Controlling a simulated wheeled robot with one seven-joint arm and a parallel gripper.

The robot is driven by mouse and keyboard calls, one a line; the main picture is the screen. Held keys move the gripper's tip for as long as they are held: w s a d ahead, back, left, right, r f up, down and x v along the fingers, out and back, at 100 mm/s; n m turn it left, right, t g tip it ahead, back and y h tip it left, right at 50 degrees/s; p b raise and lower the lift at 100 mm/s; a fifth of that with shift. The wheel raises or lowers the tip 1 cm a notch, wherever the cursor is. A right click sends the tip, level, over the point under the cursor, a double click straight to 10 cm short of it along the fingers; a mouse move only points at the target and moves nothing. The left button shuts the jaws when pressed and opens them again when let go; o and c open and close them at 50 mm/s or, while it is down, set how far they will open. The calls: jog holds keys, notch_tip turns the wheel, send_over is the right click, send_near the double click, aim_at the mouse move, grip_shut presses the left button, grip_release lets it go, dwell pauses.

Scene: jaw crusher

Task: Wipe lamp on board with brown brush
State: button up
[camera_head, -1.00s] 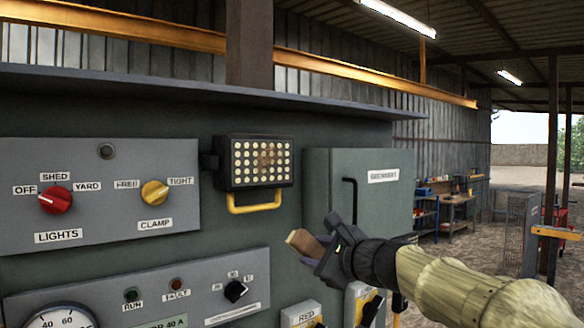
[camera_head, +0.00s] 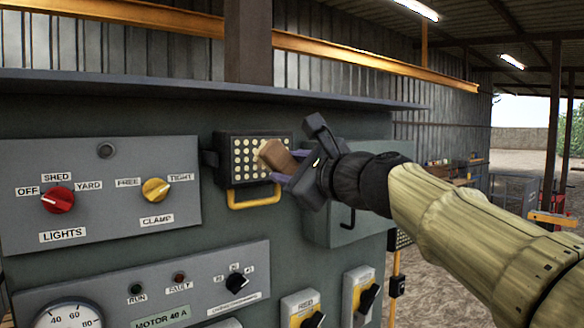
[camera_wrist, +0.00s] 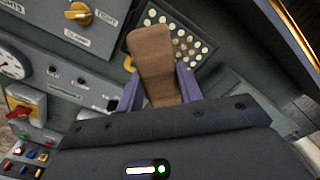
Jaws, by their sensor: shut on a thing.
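The lamp (camera_head: 240,160) is a dark square frame with rows of pale round lights and a yellow handle below, mounted on the grey board. My gripper (camera_head: 288,168) is shut on the brown brush (camera_head: 278,157). The brush's pale end is in front of the lamp's right half and hides part of it; I cannot tell whether it touches. In the wrist view the brown brush (camera_wrist: 152,62) stands between the purple fingers, with the lamp (camera_wrist: 186,42) behind it and a brownish smudge on some lights.
A panel with a red LIGHTS knob (camera_head: 57,199) and a yellow CLAMP knob (camera_head: 156,190) is left of the lamp. A grey cabinet (camera_head: 345,232) stands to the right, partly behind my arm. A ledge (camera_head: 190,97) runs above the lamp.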

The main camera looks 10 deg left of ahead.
jog(key=shift+p+x, duration=1.2)
jog(key=shift+x, duration=1.7)
jog(key=shift+p+x, duration=0.5)
jog(key=shift+x, duration=0.6)
jog(key=w+d, duration=0.2)
jog(key=w, duration=0.1)
jog(key=shift+d, duration=0.35)
jog(key=w+d, duration=0.2)
jog(key=w, duration=0.1)
jog(key=shift+d, duration=0.2)
